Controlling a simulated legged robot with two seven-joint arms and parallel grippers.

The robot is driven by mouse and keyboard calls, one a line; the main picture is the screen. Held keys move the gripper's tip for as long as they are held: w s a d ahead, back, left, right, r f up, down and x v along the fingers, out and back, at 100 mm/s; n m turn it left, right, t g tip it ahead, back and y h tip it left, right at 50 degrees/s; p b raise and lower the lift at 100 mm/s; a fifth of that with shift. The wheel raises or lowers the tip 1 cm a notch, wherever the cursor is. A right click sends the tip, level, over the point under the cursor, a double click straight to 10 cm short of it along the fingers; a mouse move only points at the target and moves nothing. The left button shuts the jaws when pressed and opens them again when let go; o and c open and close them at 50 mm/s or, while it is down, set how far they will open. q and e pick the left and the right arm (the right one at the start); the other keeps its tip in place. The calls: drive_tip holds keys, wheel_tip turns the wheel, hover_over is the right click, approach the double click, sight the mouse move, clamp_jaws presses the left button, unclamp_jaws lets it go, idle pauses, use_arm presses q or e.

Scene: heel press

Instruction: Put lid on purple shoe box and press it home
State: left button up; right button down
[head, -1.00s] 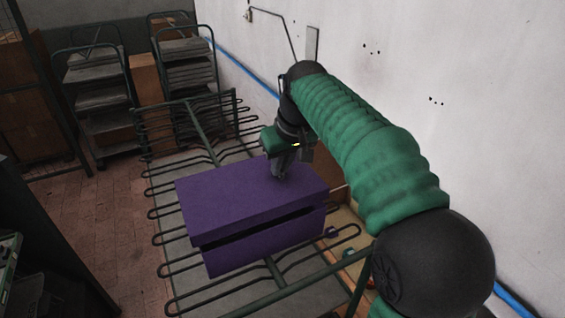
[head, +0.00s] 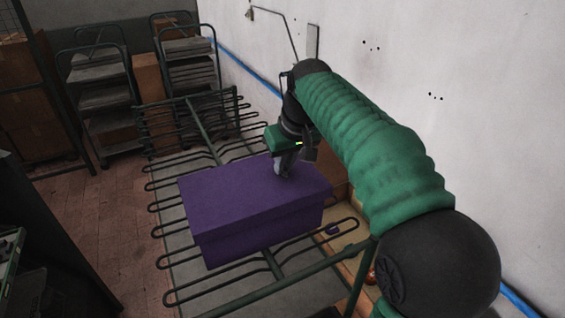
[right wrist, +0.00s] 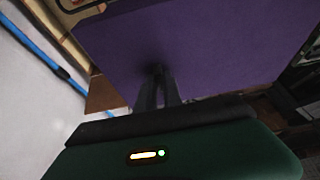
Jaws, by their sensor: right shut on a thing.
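The purple lid (head: 235,190) sits on the purple shoe box (head: 265,232), which rests on the rack in the head view. No dark gap shows between lid and box along the sides facing me; the far sides are hidden. My right gripper (head: 282,174) points down at the far right part of the lid's top and is shut on the lid. In the right wrist view, the closed fingers (right wrist: 158,82) meet the lid's top (right wrist: 200,50); the exact gripped part is hidden between them. My left gripper is not in view.
A white wall (head: 430,60) runs close on the right, behind my right arm. Shelf trolleys (head: 100,90) stand at the back left. A wooden tray (head: 345,235) lies right of the box.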

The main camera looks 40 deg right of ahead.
sight(283, 176)
drive_tip(key=shift+f, duration=0.3)
drive_tip(key=shift+w+f, duration=0.1)
drive_tip(key=shift+w, duration=0.15)
drive_tip(key=shift+f, duration=0.1)
drive_tip(key=shift+s+f+b, duration=0.25)
drive_tip(key=shift+f+b, duration=0.05)
drive_tip(key=shift+b, duration=0.25)
drive_tip(key=shift+w+f, duration=0.1)
drive_tip(key=shift+f+b, duration=0.35)
drive_tip(key=shift+f, duration=0.15)
drive_tip(key=shift+f+b, duration=0.5)
drive_tip(key=shift+f, duration=0.2)
idle(0.4)
